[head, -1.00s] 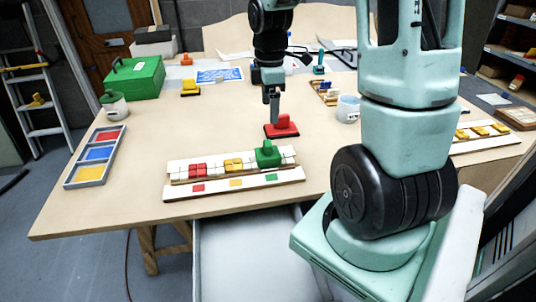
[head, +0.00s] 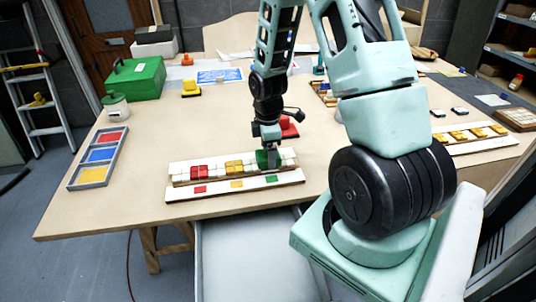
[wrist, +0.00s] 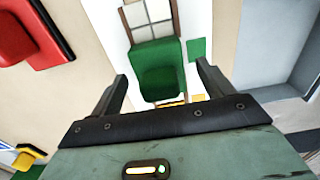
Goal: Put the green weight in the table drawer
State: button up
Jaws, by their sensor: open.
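The green weight (head: 262,158) sits at the right end of the white tiled panel (head: 183,181), partly hidden by my gripper in the head view. In the wrist view, the green weight (wrist: 158,75) lies between my two open fingers. My gripper (wrist: 160,78) is open and low over it, with a gap showing on each side; I cannot tell contact. In the head view my gripper (head: 270,150) points down at the panel. The table drawer (head: 250,250) is pulled open below the table's front edge, and the part I see is empty.
A red weight (head: 288,128) stands just behind my gripper. Red and yellow tiles lie on the panel, with a colour-sample strip (head: 215,190) in front. A three-colour tray (head: 93,176) is at the left, a green box (head: 134,78) at the back left. The table's left middle is clear.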

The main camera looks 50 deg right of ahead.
jog(key=shift+f, duration=0.45)
jog(key=c, duration=1.4)
jog(key=shift+c, duration=1)
jog(key=shift+r, duration=0.15)
